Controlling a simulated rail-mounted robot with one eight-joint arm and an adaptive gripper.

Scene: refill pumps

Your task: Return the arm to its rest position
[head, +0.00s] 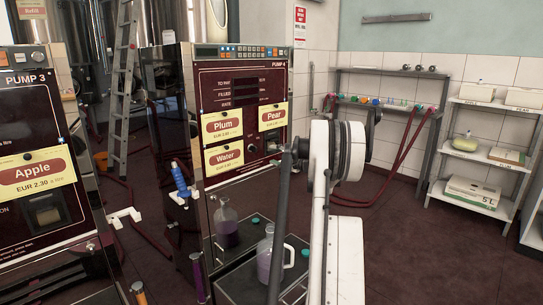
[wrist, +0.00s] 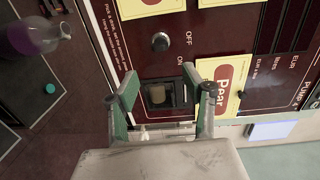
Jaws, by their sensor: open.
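My gripper (wrist: 165,98) is open and empty in the wrist view, with its two green fingers apart. It faces the dark red front of Pump 4 (head: 240,85). The Pear label (wrist: 222,85) is partly behind the right finger. In the head view my white arm stands in front of the pump's right side and hides most of the gripper.
A handled jug (head: 266,262) with purple liquid stands in front, close to my arm. Pump 3 (head: 30,110) is at left.

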